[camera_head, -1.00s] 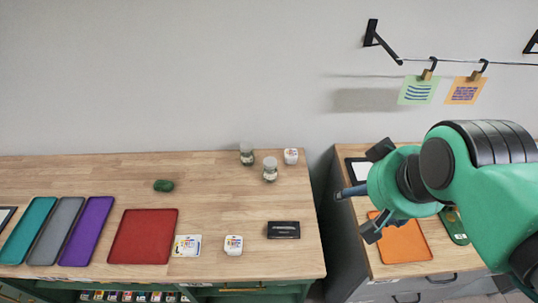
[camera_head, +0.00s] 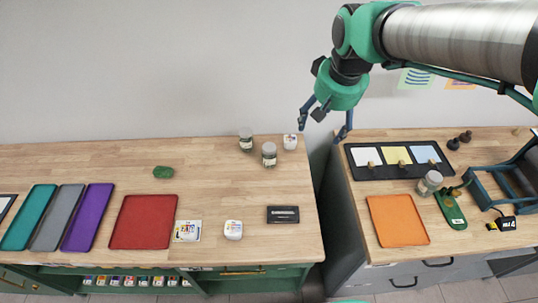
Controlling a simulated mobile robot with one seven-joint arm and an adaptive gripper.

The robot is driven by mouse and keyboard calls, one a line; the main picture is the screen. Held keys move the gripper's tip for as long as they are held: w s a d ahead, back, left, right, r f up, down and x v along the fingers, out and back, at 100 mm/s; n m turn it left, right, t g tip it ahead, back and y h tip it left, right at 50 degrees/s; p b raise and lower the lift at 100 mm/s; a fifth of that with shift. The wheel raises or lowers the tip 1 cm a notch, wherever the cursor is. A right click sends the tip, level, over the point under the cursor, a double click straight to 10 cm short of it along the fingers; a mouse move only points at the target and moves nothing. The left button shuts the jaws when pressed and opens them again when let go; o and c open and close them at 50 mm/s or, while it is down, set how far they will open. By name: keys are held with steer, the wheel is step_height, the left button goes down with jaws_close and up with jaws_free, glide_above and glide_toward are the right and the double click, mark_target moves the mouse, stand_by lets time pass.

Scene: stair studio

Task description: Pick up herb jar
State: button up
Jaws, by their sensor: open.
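Two glass jars with grey lids stand upright near the back right of the left wooden counter: one farther back (camera_head: 246,142) and one nearer (camera_head: 269,154). A third similar jar (camera_head: 429,182) stands on the right counter beside the green tool. I cannot tell from the labels which of them is the herb jar. My gripper (camera_head: 322,129) is open and empty, its fingers pointing down. In the picture it is right of the two jars, by the gap between the counters, touching nothing.
A white container (camera_head: 290,141) stands right of the two jars, near my gripper. The left counter (camera_head: 225,190) is clear in front of them. A black box (camera_head: 283,214), a white tub (camera_head: 233,230) and a red tray (camera_head: 143,222) lie nearer. A gap separates the right counter (camera_head: 345,190).

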steer(key=w+a+f+g, duration=0.1)
steer(key=w+a+f, duration=0.2)
steer(key=w+f, duration=0.3)
steer(key=w+a+f+g, duration=0.1)
steer(key=w+a+f, duration=0.25)
steer(key=w, duration=0.35)
steer(key=n+g, duration=0.1)
steer(key=n, duration=0.1)
glide_above(269, 147)
step_height(269, 147, down, 17)
steer(key=shift+f, duration=0.15)
steer(key=shift+w+a+f, duration=0.1)
steer(key=shift+f, duration=0.25)
steer(key=shift+f+b, duration=0.65)
steer(key=shift+f, duration=3.65)
steer(key=shift+f+b, duration=0.6)
steer(key=shift+f, duration=2)
